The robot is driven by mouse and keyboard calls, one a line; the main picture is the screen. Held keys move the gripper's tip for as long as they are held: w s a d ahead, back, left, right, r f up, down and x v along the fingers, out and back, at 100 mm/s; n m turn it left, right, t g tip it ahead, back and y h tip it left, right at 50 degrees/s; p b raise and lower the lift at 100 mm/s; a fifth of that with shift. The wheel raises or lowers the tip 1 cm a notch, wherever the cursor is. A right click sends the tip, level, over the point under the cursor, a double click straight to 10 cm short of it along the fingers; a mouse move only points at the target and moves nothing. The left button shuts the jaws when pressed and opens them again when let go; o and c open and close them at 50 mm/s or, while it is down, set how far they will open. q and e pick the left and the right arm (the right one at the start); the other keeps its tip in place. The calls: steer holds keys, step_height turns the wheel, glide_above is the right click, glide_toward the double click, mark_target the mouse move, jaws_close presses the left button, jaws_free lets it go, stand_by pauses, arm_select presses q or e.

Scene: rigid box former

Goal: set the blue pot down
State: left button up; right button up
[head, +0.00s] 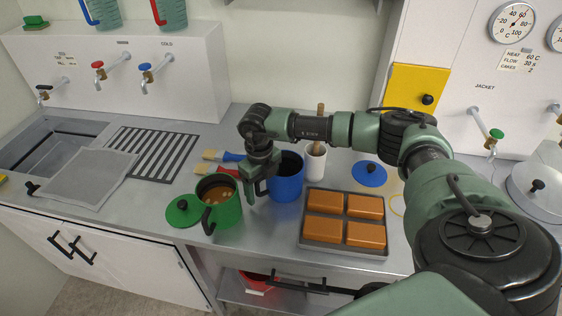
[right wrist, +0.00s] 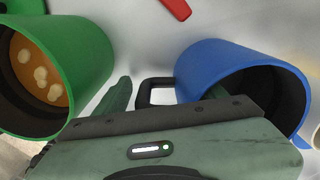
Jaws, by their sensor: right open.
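The blue pot (head: 288,187) stands upright on the steel counter, between the green pot and the tray of orange blocks. Its inside looks dark and empty. My right gripper (head: 257,186) is at the pot's left side, fingers pointing down by the black handle. In the right wrist view the blue pot (right wrist: 225,65) is on the right, and its black handle (right wrist: 143,92) shows between the spread fingers, with no clear grip on it. One finger is partly hidden against the pot. The blue lid (head: 370,174) lies on the counter to the right. My left gripper is not in view.
The green pot (head: 228,210), holding brown liquid with pale lumps, stands close left of my gripper. Its green lid (head: 183,210) lies beside it. A tray (head: 343,250) of orange blocks is at the right.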

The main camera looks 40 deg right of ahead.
jaws_close()
steer(key=shift+r, duration=0.1)
